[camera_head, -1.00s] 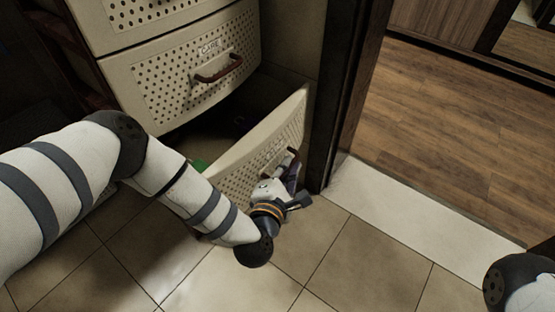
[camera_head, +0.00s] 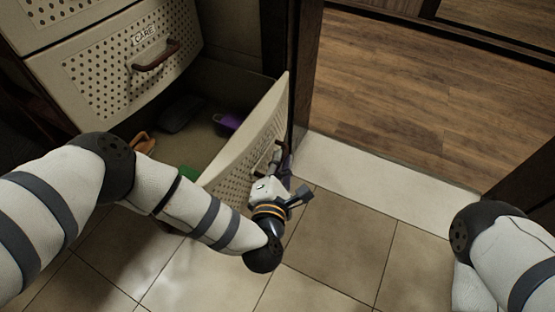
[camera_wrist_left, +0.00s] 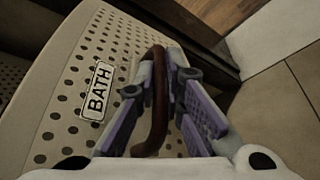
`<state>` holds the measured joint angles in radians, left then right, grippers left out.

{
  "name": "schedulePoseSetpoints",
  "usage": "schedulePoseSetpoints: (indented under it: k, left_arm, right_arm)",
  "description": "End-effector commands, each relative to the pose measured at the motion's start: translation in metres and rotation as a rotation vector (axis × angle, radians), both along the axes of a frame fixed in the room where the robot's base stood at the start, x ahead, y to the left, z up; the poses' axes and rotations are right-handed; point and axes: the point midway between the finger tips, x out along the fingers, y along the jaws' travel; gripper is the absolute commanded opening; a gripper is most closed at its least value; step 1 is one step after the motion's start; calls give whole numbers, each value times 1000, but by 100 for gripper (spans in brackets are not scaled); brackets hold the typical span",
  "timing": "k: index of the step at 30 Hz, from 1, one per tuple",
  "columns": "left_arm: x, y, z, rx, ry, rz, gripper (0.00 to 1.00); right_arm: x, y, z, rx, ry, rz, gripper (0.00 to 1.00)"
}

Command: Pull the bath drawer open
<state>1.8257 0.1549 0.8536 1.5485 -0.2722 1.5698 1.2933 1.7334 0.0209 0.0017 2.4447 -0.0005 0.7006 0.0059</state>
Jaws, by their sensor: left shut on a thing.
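The bath drawer (camera_head: 240,160) is the lowest drawer, a cream perforated front pulled out from the cabinet, with its inside showing. In the left wrist view its front carries a BATH label (camera_wrist_left: 96,91) and a dark red-brown handle (camera_wrist_left: 157,110). My left gripper (camera_head: 278,166) is at this handle. In the left wrist view the fingers of my left gripper (camera_wrist_left: 168,95) are on both sides of the handle bar, shut on it. My right arm shows at the right edge of the head view, but its gripper is out of view.
The CARE drawer (camera_head: 125,65) above is shut. Inside the bath drawer lie a purple item (camera_head: 228,121), a green item (camera_head: 188,174), an orange item (camera_head: 143,143) and a dark item (camera_head: 181,113). A dark door frame (camera_head: 303,75) stands close right. Tiled floor (camera_head: 335,240) in front is clear.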

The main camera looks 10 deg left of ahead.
Motion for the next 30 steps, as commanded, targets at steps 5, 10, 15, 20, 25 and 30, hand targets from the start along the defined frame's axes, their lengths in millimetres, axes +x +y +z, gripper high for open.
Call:
schedulePoseSetpoints:
  k: [5, 10, 15, 20, 25, 30]
  left_arm:
    - [-1, 0, -1, 0, 3, -1, 23]
    - [-1, 0, -1, 0, 2, 0, 30]
    - [-2, 0, 0, 0, 2, -1, 30]
    - [-30, 0, 5, -2, 6, -3, 30]
    - [-77, 1, 15, -2, 7, -3, 30]
    - [-108, 1, 22, 0, 5, -2, 30]
  right_arm:
    - [0, 0, 0, 0, 0, 0, 40]
    - [0, 0, 0, 0, 0, 0, 40]
    - [0, 0, 0, 0, 1, 0, 40]
    - [0, 0, 0, 0, 1, 0, 40]
    - [0, 0, 0, 0, 0, 0, 40]
    - [0, 0, 0, 0, 0, 0, 40]
